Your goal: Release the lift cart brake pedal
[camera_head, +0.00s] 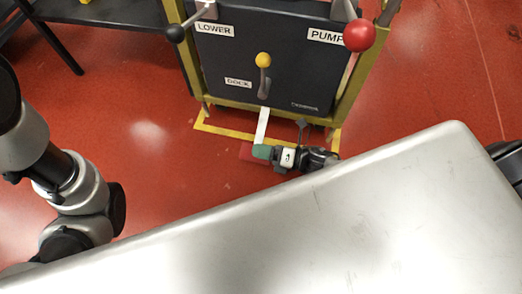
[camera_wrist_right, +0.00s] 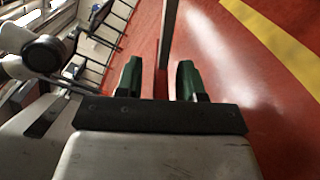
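The lift cart (camera_head: 277,52) stands at the top centre of the head view, with its dark front panel facing me. A pale strip, the pedal arm (camera_head: 262,126), reaches down from its lower edge to a red pedal pad (camera_head: 246,153) low over the floor. My right gripper (camera_head: 262,152), with green fingertips, is at the pad and partly covers it. In the right wrist view, its fingers (camera_wrist_right: 160,82) are apart. The narrow red pad edge and grey bar show between them, with gaps on both sides. My left arm shows at the left, but its gripper is out of view.
The cart carries a black-knobbed LOWER lever (camera_head: 175,33), a red-knobbed PUMP lever (camera_head: 359,36) and a yellow-knobbed DOCK lever (camera_head: 263,61). Yellow tape (camera_head: 222,130) marks the red floor beneath it. A dark table (camera_head: 105,14) stands at the upper left.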

